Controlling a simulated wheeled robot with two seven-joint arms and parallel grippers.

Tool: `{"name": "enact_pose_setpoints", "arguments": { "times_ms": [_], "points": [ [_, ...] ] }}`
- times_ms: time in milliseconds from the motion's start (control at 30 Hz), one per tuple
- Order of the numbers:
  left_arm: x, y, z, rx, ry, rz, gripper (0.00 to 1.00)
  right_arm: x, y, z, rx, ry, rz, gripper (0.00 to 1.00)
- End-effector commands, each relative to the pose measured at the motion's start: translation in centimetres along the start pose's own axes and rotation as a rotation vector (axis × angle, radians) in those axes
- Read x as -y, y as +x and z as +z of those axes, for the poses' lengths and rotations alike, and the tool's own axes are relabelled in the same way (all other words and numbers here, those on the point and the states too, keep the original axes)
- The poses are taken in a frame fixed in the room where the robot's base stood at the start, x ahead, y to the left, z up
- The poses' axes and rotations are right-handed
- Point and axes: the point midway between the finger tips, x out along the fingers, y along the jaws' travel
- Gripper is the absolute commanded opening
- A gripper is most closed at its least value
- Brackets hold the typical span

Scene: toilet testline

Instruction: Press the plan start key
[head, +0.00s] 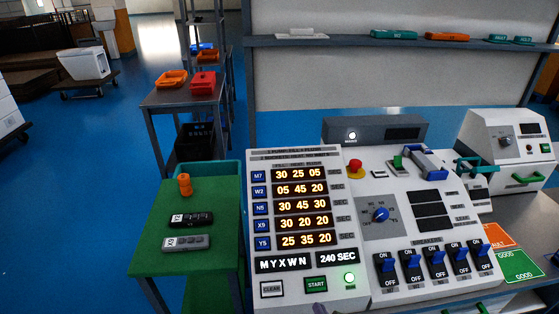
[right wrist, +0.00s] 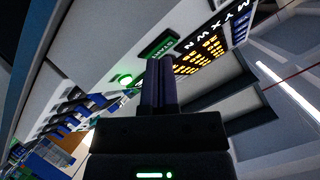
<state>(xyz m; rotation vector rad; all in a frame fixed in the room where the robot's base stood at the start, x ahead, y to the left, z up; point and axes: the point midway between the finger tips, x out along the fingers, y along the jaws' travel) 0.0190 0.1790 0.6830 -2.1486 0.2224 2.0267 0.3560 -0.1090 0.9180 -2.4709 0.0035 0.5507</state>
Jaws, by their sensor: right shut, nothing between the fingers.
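The START key (head: 316,284) is a dark green labelled block at the bottom of the white plan panel (head: 333,296). In the right wrist view the START key (right wrist: 167,44) shows just beyond my fingertips. My right gripper (right wrist: 160,62) is shut and empty, its fingers pointing at the panel by the key. In the head view only a small tip of my right gripper (head: 319,308) shows, just below the key at the bottom edge. I cannot tell whether it touches the panel. A green lamp (head: 349,277) right of the key is lit. My left gripper is out of view.
The CLEAR key (head: 271,289) is left of START. The display (head: 283,263) reads MYXWN, beside 240 SEC. Several blue breaker switches (head: 436,263) and a blue knob (head: 381,214) are to the right. A green side table (head: 160,255) with small devices stands to the left.

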Motion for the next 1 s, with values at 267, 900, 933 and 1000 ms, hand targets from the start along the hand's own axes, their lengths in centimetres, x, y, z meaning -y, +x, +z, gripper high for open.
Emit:
{"name": "enact_pose_setpoints", "arguments": {
  "times_ms": [267,900,933,1000],
  "points": [
    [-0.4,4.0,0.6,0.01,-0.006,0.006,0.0,-17.1,-8.3,22.6,0.659,-0.428,0.258,0.0],
    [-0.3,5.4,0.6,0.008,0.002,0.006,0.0,-26.3,-21.0,30.5,1.108,-0.682,0.33,0.0],
    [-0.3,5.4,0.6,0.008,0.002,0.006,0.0,-26.3,-21.0,30.5,1.108,-0.682,0.33,0.0],
    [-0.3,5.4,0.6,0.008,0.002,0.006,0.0,-26.3,-21.0,30.5,1.108,-0.682,0.33,0.0]
  ]
}}
